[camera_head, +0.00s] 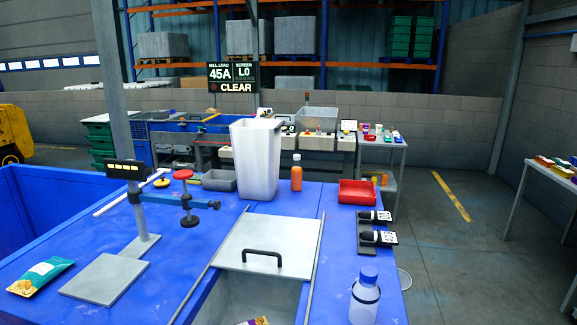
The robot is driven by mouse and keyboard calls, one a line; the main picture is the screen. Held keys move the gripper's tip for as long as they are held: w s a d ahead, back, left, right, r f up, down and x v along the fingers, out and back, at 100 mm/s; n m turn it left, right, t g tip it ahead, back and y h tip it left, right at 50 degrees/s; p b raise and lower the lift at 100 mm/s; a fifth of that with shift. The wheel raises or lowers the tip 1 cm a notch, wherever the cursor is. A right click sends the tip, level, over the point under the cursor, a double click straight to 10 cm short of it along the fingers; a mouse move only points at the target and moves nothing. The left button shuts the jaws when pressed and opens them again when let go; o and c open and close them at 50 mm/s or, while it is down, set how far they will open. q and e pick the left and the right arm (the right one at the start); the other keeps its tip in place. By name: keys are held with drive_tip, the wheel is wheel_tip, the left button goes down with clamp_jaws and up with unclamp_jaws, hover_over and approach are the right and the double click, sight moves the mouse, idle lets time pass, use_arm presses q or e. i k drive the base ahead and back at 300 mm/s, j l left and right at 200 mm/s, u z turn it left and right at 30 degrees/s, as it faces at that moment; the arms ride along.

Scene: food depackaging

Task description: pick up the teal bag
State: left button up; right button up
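The teal bag (41,275) lies flat on the blue table (190,255) at the far left. It is a teal and white pouch with an orange-yellow picture at its lower end. It lies just left of a grey square plate (104,278), apart from it, and nothing covers it. Neither of my grippers shows in the head view.
A grey lid with a black handle (262,262) partly covers a bin opening. A white bin (256,160), orange bottle (296,172), red tray (357,192) and white bottle (364,297) stand to the right.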

sight(31, 282)
drive_tip(key=u, duration=1.45)
drive_tip(key=i+j, duration=0.6)
